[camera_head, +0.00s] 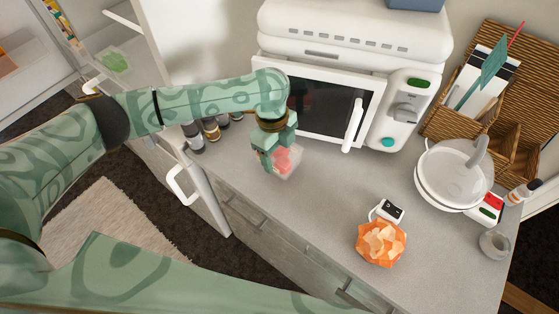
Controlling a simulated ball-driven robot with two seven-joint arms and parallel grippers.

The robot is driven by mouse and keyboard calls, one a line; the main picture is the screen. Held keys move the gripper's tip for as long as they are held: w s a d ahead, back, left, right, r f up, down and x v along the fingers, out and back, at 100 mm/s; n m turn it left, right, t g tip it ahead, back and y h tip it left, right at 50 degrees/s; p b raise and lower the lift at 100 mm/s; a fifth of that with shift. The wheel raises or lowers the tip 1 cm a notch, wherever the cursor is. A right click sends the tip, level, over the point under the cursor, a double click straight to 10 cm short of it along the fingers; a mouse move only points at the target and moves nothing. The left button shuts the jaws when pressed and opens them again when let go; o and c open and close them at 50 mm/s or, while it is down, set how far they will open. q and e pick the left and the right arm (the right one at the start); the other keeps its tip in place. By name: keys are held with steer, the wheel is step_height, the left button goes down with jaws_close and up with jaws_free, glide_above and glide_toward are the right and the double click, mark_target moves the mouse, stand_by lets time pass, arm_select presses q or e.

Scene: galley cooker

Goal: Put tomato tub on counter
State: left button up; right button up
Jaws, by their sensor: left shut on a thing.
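A clear tub with red contents, the tomato tub (288,162), is at my left gripper (272,160), which comes down from above and is shut on it. The gripper covers the tub's left part. The tub is over the grey counter (310,205), in front of the microwave; I cannot tell whether its base touches the surface. My right gripper is not in view.
A white microwave (335,105) stands behind the tub. Small jars (211,129) stand to the left. An orange faceted object (381,243), a white bowl (452,176) and a wicker organiser (470,120) are to the right. The middle counter is clear.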

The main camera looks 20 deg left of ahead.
arm_select(q)
steer(key=f, duration=0.2)
steer(key=f+b, duration=0.1)
steer(key=shift+w+d+f, duration=0.1)
steer(key=shift+w+f, duration=0.1)
steer(key=shift+f, duration=0.15)
steer(key=shift+r, duration=0.1)
steer(key=o, duration=1.1)
steer(key=r+p, duration=0.1)
steer(key=r, duration=0.3)
steer(key=a+r+p, duration=0.1)
steer(key=r, duration=0.3)
steer(key=r+p, duration=0.1)
steer(key=r, duration=0.3)
steer(key=shift+w+a+p, duration=0.2)
steer(key=shift+w+p, duration=0.05)
steer(key=shift+p, duration=0.05)
